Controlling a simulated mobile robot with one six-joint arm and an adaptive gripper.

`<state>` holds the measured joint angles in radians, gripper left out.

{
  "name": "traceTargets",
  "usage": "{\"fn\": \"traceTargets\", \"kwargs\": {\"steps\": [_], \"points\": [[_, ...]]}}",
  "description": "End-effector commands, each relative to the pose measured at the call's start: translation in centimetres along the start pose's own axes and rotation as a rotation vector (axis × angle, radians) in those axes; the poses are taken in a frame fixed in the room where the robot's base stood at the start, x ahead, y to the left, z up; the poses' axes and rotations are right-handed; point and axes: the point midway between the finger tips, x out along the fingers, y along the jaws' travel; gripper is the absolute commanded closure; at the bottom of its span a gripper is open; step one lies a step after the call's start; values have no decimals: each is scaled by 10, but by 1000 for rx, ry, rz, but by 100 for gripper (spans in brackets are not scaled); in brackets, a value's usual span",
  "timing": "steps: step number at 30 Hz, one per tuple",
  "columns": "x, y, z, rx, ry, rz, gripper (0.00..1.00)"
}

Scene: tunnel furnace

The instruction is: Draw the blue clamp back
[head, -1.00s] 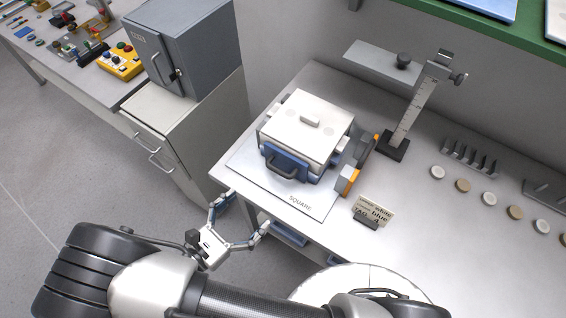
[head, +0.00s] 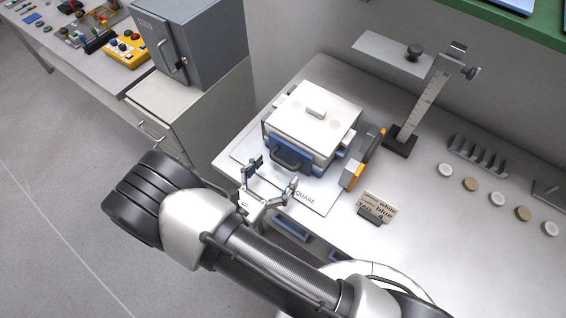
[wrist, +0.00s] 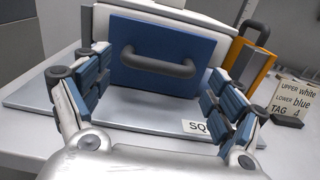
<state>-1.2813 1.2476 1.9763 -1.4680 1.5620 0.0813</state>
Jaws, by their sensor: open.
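The blue clamp (head: 318,168) is the blue lower part of a white-topped block (head: 318,115) on the bench. In the wrist view its blue front plate (wrist: 125,75) carries a dark grey horizontal bar handle (wrist: 160,65). The handle also shows in the head view (head: 290,158). My gripper (head: 273,177) is open and empty in front of the handle, above the front of the grey base plate (head: 318,204). In the wrist view my fingers (wrist: 158,85) stand wide apart, one at each side of the handle, with a gap in front of it.
An orange and grey bracket (head: 357,170) stands right of the block. A card (head: 376,207) reading upper white, lower blue, tag 4 stands beside the plate. A gauge post (head: 425,105) rises behind. Several round discs (head: 497,198) lie at the right. A grey cabinet (head: 190,45) stands left.

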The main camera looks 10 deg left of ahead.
Motion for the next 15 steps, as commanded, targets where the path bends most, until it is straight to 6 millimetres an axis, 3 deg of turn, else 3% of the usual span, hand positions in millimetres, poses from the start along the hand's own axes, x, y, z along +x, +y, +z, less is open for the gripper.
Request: {"fn": "traceTargets", "kwargs": {"steps": [6,15], "points": [[30,0,0,1,0,-2,14],[38,0,0,0,0,1,14]]}}
